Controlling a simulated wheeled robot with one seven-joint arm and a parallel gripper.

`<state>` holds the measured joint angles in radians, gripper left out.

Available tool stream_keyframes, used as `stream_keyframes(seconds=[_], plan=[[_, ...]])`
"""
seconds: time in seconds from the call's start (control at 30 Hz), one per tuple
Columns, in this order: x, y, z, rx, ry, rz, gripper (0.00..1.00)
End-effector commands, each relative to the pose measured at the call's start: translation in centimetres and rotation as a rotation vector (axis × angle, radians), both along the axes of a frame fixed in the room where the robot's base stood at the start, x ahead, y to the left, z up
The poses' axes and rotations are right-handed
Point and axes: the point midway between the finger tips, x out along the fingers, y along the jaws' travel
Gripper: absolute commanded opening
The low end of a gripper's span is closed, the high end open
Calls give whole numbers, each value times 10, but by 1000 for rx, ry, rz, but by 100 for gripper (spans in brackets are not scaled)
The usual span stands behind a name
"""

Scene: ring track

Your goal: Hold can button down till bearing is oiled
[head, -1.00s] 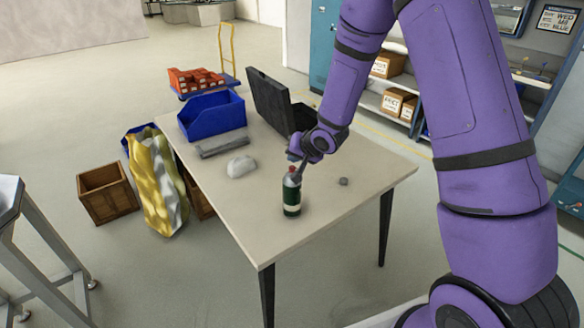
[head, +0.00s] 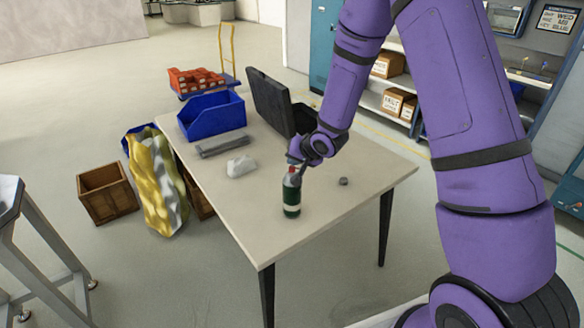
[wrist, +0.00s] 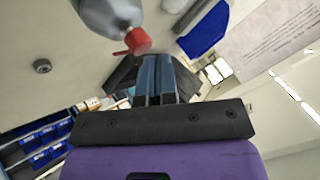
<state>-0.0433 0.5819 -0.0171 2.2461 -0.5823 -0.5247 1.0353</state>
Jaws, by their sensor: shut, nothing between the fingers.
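The oil can (head: 291,198) stands upright on the table, with a dark green body and grey shoulder. Its red button (head: 292,170) is on top. In the wrist view the can's grey top (wrist: 108,12) and red button (wrist: 137,41) with a thin red spout show at the upper edge. My gripper (head: 302,168) is shut and empty, its fingertips (wrist: 154,58) close beside the button; I cannot tell whether they touch it. The bearing (head: 343,181), a small grey ring, lies on the table right of the can; it also shows in the wrist view (wrist: 42,66).
On the table (head: 255,235) are a blue bin (head: 212,118), an open black case (head: 275,105), a grey bar (head: 221,146) and a crumpled pale lump (head: 241,167). The table is clear in front of the can.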

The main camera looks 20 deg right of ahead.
Motion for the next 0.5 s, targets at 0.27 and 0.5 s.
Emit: stream_keyframes(seconds=[0.27,0.5], plan=[[0,0,-3,0,0,0,0],[0,0,-6,0,1,1,0]])
